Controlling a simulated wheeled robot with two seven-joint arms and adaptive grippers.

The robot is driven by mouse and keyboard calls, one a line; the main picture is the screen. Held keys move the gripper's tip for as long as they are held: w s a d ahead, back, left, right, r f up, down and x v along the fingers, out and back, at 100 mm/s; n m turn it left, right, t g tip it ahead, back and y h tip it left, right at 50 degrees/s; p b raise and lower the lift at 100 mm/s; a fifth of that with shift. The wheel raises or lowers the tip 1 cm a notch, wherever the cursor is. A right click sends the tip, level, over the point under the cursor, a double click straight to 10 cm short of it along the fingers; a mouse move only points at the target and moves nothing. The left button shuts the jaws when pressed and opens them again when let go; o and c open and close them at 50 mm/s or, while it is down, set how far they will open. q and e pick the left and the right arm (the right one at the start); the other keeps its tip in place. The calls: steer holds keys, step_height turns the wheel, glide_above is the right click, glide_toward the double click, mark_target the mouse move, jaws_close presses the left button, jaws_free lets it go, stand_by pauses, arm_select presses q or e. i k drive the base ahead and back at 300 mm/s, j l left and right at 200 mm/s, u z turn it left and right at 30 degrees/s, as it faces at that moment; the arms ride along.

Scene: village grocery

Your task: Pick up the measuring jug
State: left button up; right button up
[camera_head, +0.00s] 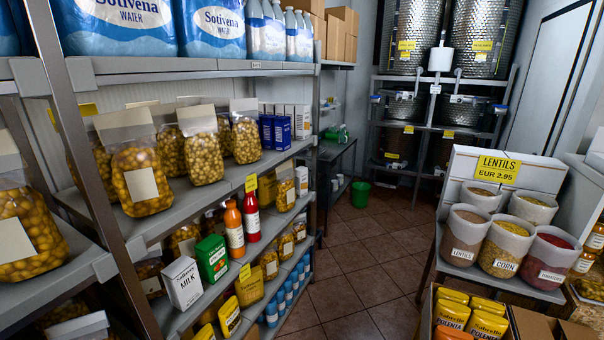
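I cannot make out a measuring jug for certain. Small greenish things (341,133) stand on the dark table at the back left, also too small to tell. Neither of my grippers is in view.
A grey shelf (200,66) with bags, bottles and cartons fills the left. Steel tanks (487,38) stand on a rack at the back. Lentil and corn bins (505,249) stand on the right. The tiled floor (372,250) between is clear; a green bucket (361,194) stands at the back.

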mark_target(342, 138)
steer(key=i+l, duration=0.5)
steer(key=i+l+u, duration=0.1)
steer(key=i, duration=0.5)
steer(key=i+l, duration=0.15)
steer(key=i, duration=0.5)
steer(key=i+l+u, duration=0.15)
steer(key=i, duration=0.45)
steer(key=i+l, duration=0.5)
steer(key=i+l+u, duration=0.1)
steer(key=i+l, duration=0.85)
steer(key=l, duration=0.15)
steer(key=i+l+u, duration=0.1)
steer(key=i+l, duration=0.35)
steer(key=l, duration=0.15)
steer(key=i+l, duration=0.3)
steer(key=i, duration=0.15)
steer(key=i+l+u, duration=0.1)
steer(key=i+l, duration=0.15)
steer(key=i, duration=0.2)
